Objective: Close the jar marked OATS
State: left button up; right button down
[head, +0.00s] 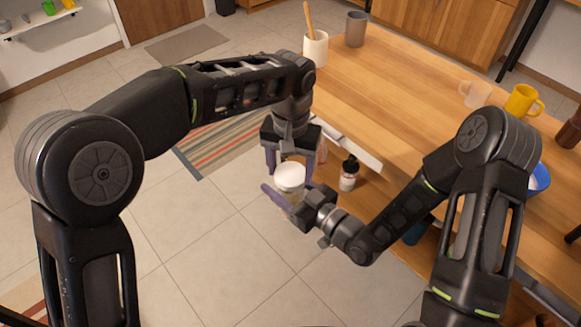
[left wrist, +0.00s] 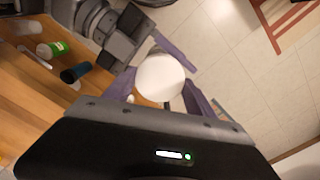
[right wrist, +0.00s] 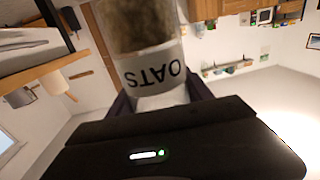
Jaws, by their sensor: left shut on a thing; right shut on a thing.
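The jar marked OATS (right wrist: 150,75) shows large in the right wrist view, with brown contents and its lettering upside down there. My right gripper (head: 284,199) is shut on the jar's body from the side. A round white lid (head: 290,176) shows at the jar's top, and fills the space between the fingers in the left wrist view (left wrist: 160,78). My left gripper (head: 289,166) comes down from above and is shut on the lid, a finger on each side. The fingers and lid hide the joint, so I cannot tell whether the lid is seated. The jar is held off the table, over the floor.
The wooden table (head: 400,110) lies to the right. A white pot with a wooden spoon (head: 315,50), a grey cup (head: 356,30) and a yellow mug (head: 521,101) stand farther off. The table's middle is clear.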

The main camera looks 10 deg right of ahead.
pick_arm(q)
jog(key=shift+f, duration=0.6)
